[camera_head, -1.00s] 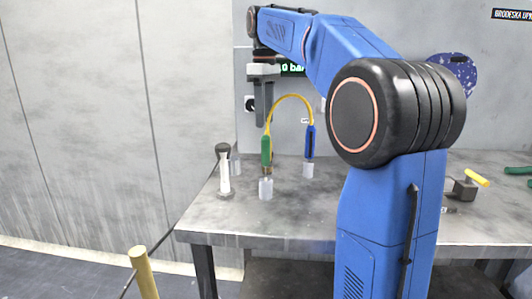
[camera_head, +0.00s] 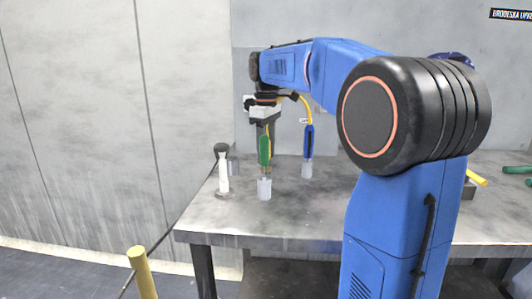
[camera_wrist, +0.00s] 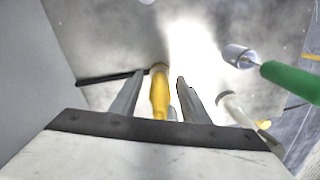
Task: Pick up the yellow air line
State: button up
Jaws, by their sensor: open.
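The yellow air line (camera_head: 303,100) shows in the head view as a thin curved hose. Its arch is partly hidden behind my gripper and arm. In the wrist view a yellow length with a tan end (camera_wrist: 160,92) lies between my two fingers, with a gap visible on each side. My gripper (camera_wrist: 158,85) is open and points down. In the head view its fingers (camera_head: 259,140) are behind a green-handled tool (camera_head: 265,151), which hides part of them. The green tool (camera_wrist: 291,82) is right of the fingers in the wrist view.
The green tool stands over a clear holder (camera_head: 264,189). A blue-handled tool (camera_head: 309,140) stands in another holder (camera_head: 307,169) to the right. A white-handled tool (camera_head: 223,170) stands at left. The front of the grey bench (camera_head: 290,222) is clear.

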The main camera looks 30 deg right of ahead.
jog(key=shift+f, duration=0.2)
grip_shut()
jog(key=shift+r, duration=0.1)
